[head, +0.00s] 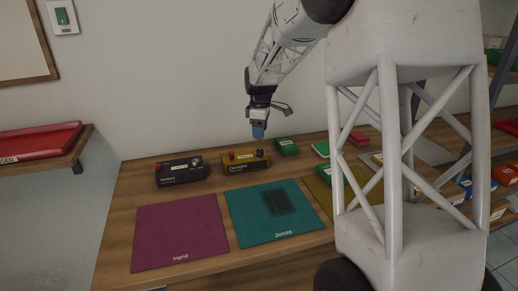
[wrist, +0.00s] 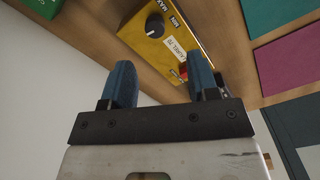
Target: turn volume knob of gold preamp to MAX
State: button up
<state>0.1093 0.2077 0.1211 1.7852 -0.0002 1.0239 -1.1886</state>
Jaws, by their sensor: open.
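The gold preamp (head: 245,161) sits on the wooden table against the wall, beside a black unit. In the wrist view the gold preamp (wrist: 157,52) shows its top with a round dark volume knob (wrist: 155,26). The words MAX and MIN are printed near the knob. A white label and a red part are also on its top. My gripper (head: 258,133) is above the preamp in the head view. In the wrist view my gripper (wrist: 162,84) has its two blue fingers apart and empty, and the knob lies beyond the fingertips. I cannot tell the knob's exact setting.
A black unit (head: 181,171) stands left of the preamp. A green box (head: 287,146) stands to its right. A purple mat (head: 180,233) and a teal mat (head: 300,222) lie in front. A red tray (head: 40,142) is on a shelf at left.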

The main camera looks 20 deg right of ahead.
aim_at(260, 150)
jog(key=shift+w+d+f, duration=0.1)
jog(key=shift+w+f, duration=0.15)
jog(key=shift+w, duration=0.15)
jog(key=shift+f, duration=0.1)
jog(key=shift+f, duration=3.8)
jog(key=c, duration=0.9)
